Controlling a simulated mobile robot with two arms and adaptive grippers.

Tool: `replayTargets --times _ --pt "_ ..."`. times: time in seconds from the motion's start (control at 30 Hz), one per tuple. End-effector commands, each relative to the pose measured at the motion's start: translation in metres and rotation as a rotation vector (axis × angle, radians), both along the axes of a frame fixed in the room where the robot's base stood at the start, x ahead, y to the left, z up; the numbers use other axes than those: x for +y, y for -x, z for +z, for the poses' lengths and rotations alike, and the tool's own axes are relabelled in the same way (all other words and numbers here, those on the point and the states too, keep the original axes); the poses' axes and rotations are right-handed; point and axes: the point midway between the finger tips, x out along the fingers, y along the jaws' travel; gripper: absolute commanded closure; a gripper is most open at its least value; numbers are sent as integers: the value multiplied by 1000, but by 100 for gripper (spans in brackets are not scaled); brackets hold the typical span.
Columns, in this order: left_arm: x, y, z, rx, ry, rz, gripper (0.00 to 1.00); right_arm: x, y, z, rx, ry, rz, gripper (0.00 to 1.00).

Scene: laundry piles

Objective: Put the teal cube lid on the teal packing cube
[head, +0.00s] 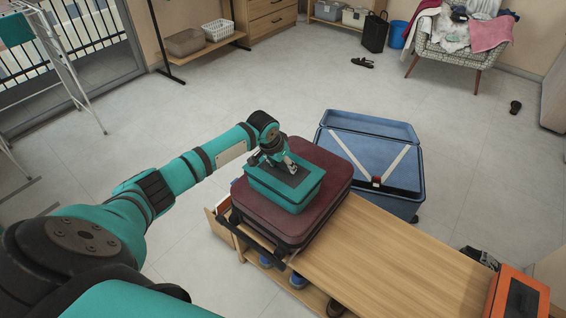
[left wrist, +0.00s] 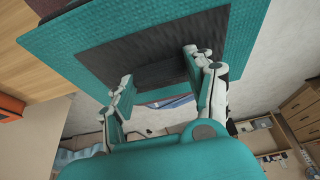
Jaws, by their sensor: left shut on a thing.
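The teal cube lid (head: 304,184), with a dark panel on top, is over the teal packing cube (head: 288,204), roughly lined up with it. I cannot tell whether the lid touches the cube's rim or hovers just above it. The cube rests on a maroon suitcase (head: 325,186). My left gripper (head: 282,163) is above the lid, shut on its dark handle. In the left wrist view, the fingers (left wrist: 158,68) are on either side of that handle, and the lid (left wrist: 72,62) fills the top. The cube's inside is hidden. My right gripper is not in view.
The suitcase lies at the left end of a wooden bench (head: 385,258). An open blue suitcase (head: 400,140) stands behind the bench. An orange box (head: 518,294) is at the bench's right end. The bench's middle is clear.

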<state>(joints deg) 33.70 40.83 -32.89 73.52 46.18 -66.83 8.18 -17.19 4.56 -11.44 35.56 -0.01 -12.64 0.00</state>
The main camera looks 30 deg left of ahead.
Motion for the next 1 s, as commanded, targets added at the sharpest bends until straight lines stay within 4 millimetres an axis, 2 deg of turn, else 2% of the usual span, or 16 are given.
replayTargets --times 0.37,0.4,0.57,0.87,1.0 --pt "0 0 -9 -1 -1 0 72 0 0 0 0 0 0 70" --pt "0 0 -10 0 -1 0 43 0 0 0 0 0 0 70" --pt "0 0 -9 0 0 0 22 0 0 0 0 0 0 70" --pt "0 0 -8 0 0 0 21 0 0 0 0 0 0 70" --pt "0 0 4 -2 -2 -1 21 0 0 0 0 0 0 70"
